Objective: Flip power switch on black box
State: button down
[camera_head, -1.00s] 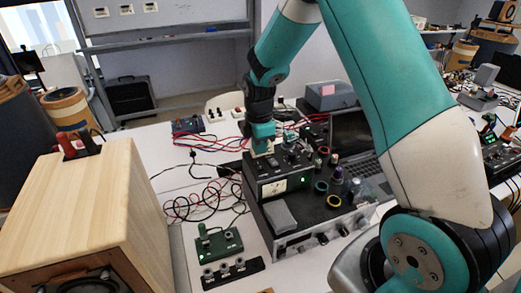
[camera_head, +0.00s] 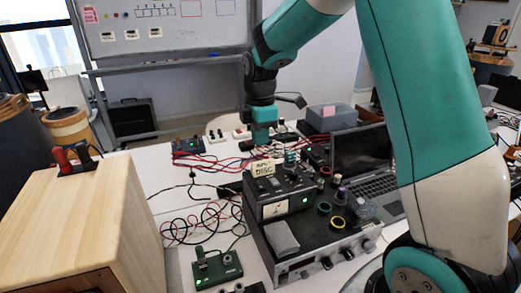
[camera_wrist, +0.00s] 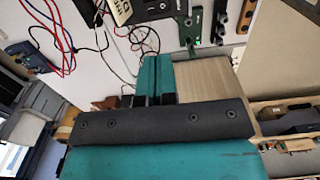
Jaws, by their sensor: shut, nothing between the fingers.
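The black box (camera_head: 288,207) has a meter on its front, a lit green light beside the meter and knobs on top. It sits on a larger silver-edged black unit (camera_head: 312,262) on the white table. A cream label reading "DISC" (camera_head: 264,168) stands at its back left; part of a label (camera_wrist: 134,10) shows at the top of the wrist view. My gripper (camera_head: 263,141) is above and behind the box, pointing down, apart from it. In the wrist view its teal fingers (camera_wrist: 150,58) are together and empty. I cannot make out the power switch itself.
A wooden speaker box (camera_head: 85,220) fills the left front. An open laptop (camera_head: 362,160) and a grey case (camera_head: 332,117) stand behind right. Red and black cables (camera_head: 190,225) lie left of the box, near a small green board (camera_head: 217,268).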

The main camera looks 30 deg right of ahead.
aim_at(262, 188)
jog(key=b, duration=0.3)
jog(key=shift+s, duration=0.3)
notch_tip(262, 188, down, 14)
jog(key=p, duration=0.3)
jog(key=shift+f, duration=0.15)
jog(key=shift+s+f+b, duration=0.15)
jog(key=shift+f+b, duration=0.05)
jog(key=shift+b, duration=0.1)
